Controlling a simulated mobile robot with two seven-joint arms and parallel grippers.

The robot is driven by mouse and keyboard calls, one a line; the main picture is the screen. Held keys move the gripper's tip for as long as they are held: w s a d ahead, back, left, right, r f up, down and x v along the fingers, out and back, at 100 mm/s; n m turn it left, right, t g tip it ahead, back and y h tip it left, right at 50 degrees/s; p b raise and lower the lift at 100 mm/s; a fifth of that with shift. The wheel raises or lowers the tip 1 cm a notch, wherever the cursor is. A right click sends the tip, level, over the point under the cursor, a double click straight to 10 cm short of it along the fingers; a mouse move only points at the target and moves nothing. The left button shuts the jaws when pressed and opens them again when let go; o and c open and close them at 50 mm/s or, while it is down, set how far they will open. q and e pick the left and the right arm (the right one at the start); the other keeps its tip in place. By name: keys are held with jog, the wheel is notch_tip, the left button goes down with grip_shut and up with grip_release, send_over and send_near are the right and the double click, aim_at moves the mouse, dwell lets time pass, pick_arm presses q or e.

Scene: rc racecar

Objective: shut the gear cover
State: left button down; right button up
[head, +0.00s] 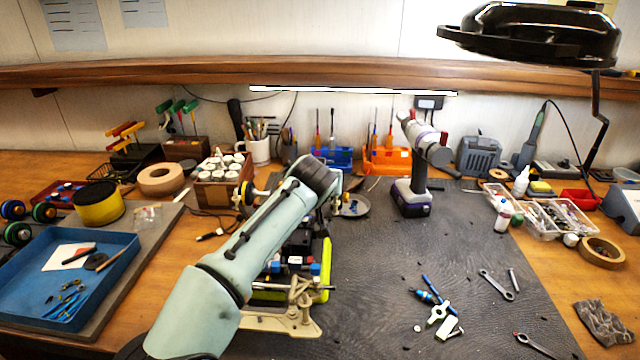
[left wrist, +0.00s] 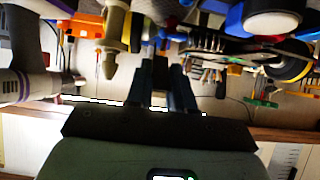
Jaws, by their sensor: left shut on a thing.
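The RC racecar (head: 297,262) sits on a tan stand (head: 285,318) at the front middle of the bench, with a yellow-green edge strip on its right side. My left arm crosses in front of it in the head view and hides much of it. I cannot pick out the gear cover. My left gripper (left wrist: 168,85) shows its dark fingers close together in the left wrist view, at blurred car parts near the top. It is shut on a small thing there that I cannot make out. My right gripper is in neither view.
A cordless drill (head: 417,165) stands upright behind and right of the car. A small grey dish (head: 354,207) lies beside the car. Loose tools and small parts (head: 442,318) lie on the dark mat to the right. A blue tray (head: 120,243) is at left.

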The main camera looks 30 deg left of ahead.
pick_arm(q)
jog(key=shift+a, duration=0.15)
jog(key=c, duration=1)
grip_release()
jog(key=shift+s, duration=0.1)
jog(key=v, duration=1.3)
jog(key=shift+s+r, duration=0.1)
jog(key=shift+s, duration=0.05)
